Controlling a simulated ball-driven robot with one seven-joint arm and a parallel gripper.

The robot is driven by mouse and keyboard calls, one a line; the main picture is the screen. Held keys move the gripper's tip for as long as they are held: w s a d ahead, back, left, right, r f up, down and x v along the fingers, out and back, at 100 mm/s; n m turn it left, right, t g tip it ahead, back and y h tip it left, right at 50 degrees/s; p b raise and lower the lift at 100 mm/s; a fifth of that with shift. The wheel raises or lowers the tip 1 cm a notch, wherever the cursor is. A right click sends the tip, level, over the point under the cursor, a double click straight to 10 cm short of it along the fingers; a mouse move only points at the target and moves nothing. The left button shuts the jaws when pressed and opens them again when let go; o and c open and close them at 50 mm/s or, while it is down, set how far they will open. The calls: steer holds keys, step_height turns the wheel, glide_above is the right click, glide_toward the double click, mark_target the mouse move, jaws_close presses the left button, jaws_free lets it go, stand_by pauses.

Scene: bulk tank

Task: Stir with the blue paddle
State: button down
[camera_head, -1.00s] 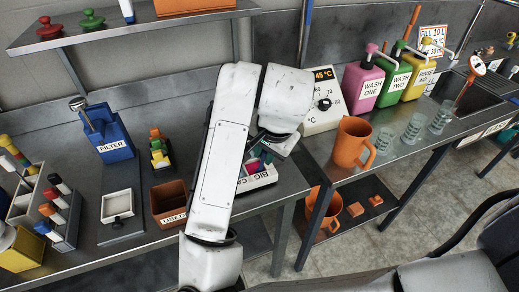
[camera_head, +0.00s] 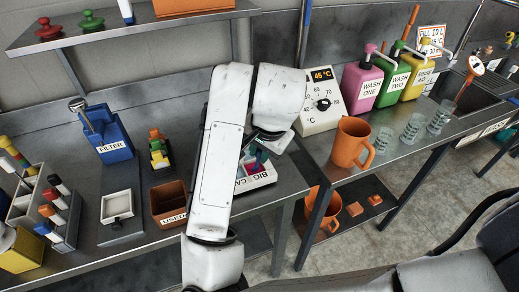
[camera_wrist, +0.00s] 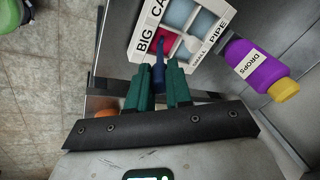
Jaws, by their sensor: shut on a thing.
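In the wrist view my gripper (camera_wrist: 163,78) has its two teal fingers close together, shut on a narrow dark blue tool. This looks like the blue paddle (camera_wrist: 158,58). It points away from the fingers, over the white divided box (camera_wrist: 135,58) labelled BIG CAP, SMALL and PIPE. I cannot tell whether its far end touches the box. The box also shows in the head view (camera_head: 262,181), partly behind my arm. My fingers and the paddle are largely hidden there.
A purple DROPS bottle (camera_wrist: 252,66) lies right of the box in the wrist view. In the head view a temperature unit (camera_head: 321,100), an orange jug (camera_head: 350,142) and clear beakers (camera_head: 412,130) stand to the right. A brown USED bin (camera_head: 170,203) is left of my arm.

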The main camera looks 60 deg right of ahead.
step_height(320, 180, up, 7)
steer(key=p, duration=0.7)
steer(key=shift+r, duration=0.2)
steer(key=shift+s+f, duration=0.1)
stand_by(1.9)
